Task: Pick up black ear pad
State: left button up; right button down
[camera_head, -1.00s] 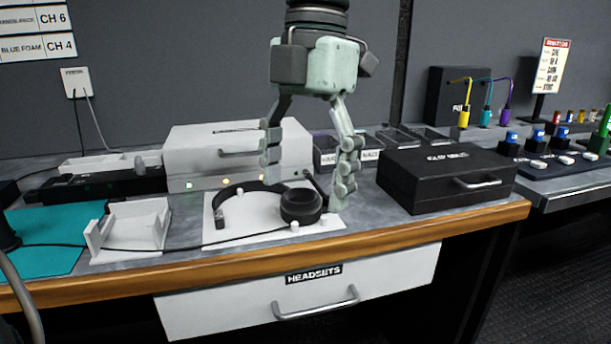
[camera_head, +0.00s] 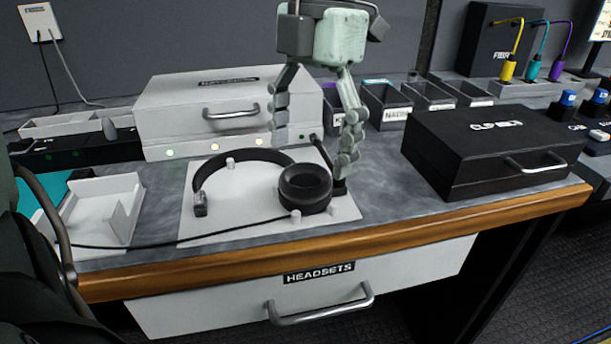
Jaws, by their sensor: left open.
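The black ear pad (camera_head: 305,188) is a thick round ring at the right end of a black headset (camera_head: 240,160). The headset lies on a white mat (camera_head: 232,222) on the grey worktop. The headband's left end shows a small metal piece without a pad. My left gripper (camera_head: 312,152) comes down from the top, open and empty, its fingers above and behind the ear pad. Its right finger overlaps the thin dark boom in the picture. I cannot tell whether it touches anything. My right gripper is not in view.
A white case (camera_head: 178,108) stands behind the mat, with open bins (camera_head: 390,112) to its right. A black case (camera_head: 480,145) stands right and a white cradle (camera_head: 105,205) left. A black cable crosses the mat's front. The wooden edge (camera_head: 400,240) runs above the HEADSETS drawer (camera_head: 420,275).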

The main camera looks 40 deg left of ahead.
pick_arm(q)
jog(key=shift+s+a+f, duration=0.15)
jog(key=shift+f, duration=1.25)
jog(key=shift+c, duration=0.5)
jog(key=c, duration=0.8)
jog(key=shift+r, duration=0.15)
